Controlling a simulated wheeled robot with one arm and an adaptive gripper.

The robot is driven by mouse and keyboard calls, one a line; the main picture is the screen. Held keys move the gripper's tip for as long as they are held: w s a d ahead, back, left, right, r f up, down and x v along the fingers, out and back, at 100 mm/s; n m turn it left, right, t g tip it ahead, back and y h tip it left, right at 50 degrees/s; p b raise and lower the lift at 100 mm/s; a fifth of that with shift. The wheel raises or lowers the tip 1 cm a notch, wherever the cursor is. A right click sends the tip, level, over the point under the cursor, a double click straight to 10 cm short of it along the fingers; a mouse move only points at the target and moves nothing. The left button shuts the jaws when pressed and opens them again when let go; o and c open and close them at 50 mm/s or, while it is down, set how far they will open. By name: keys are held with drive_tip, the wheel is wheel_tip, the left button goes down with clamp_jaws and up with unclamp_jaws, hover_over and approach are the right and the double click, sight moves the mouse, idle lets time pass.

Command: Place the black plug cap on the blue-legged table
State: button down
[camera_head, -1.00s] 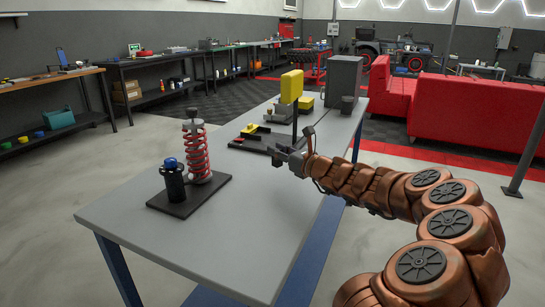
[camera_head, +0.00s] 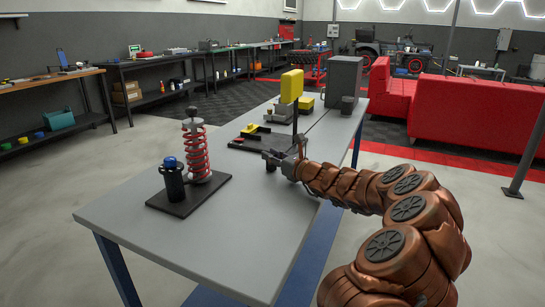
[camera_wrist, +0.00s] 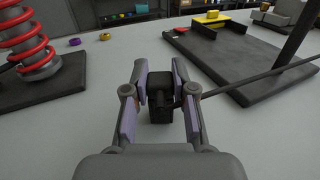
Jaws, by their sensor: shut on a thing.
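The blue-legged table (camera_head: 240,228) has a grey top and dark blue legs. My gripper (camera_head: 277,158) is low over the middle of its top, left of the right edge. In the wrist view my gripper (camera_wrist: 160,92) is shut on the black plug cap (camera_wrist: 161,112), a small dark block between the two fingers. The cap also shows as a small dark shape at the fingertips in the head view (camera_head: 270,166). The grey table top (camera_wrist: 62,145) lies beneath it. I cannot tell whether the cap touches the top.
A black base plate (camera_head: 190,196) with a red coil spring (camera_head: 195,153) and a dark cylinder (camera_head: 173,184) stands to the left. A dark fixture with a yellow block (camera_head: 291,87) stands behind my gripper. Bare table top lies in front.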

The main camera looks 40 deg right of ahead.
drive_tip(key=shift+f, duration=0.15)
drive_tip(key=c, duration=1)
unclamp_jaws()
drive_tip(key=shift+o, duration=0.2)
drive_tip(key=shift+s+r, duration=0.1)
drive_tip(key=shift+r, duration=0.1)
drive_tip(key=shift+s+d+p, duration=0.1)
drive_tip(key=shift+s+d, duration=0.2)
drive_tip(key=shift+s, duration=1.65)
drive_tip(key=shift+s+d+p, duration=0.15)
drive_tip(key=shift+s+d, duration=0.1)
drive_tip(key=shift+s, duration=1.7)
drive_tip(key=shift+s+d+p, duration=0.1)
drive_tip(key=shift+s+d, duration=0.2)
drive_tip(key=shift+s, duration=1.65)
